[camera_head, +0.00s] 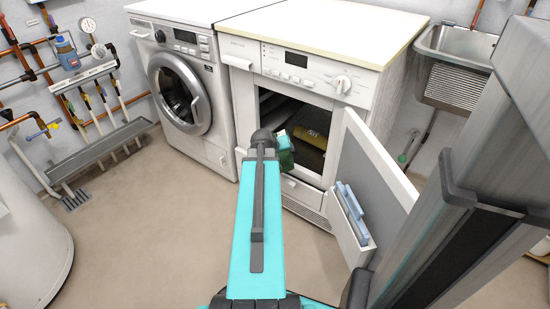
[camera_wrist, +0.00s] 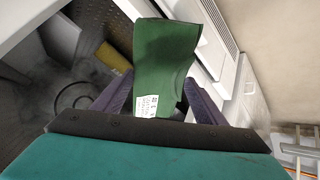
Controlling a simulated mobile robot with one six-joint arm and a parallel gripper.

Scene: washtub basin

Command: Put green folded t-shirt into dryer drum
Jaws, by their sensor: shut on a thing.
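The green folded t-shirt (camera_wrist: 168,55) is between the two dark fingers of my gripper (camera_wrist: 158,82) in the wrist view, with a white printed tag at its near end. In the head view only a small part of the shirt (camera_head: 286,159) shows past my arm. My gripper is shut on it, in front of the dryer's open doorway. The dryer (camera_head: 310,68) is the right-hand machine, and its drum opening (camera_head: 297,107) is dark inside. My arm hides the lower left of the opening.
The dryer door (camera_head: 375,172) hangs open to the right, with blue items (camera_head: 350,203) in a holder on it. A yellow item (camera_head: 312,136) lies inside the dryer; it also shows in the wrist view (camera_wrist: 118,57). A closed washing machine (camera_head: 180,85) stands left.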

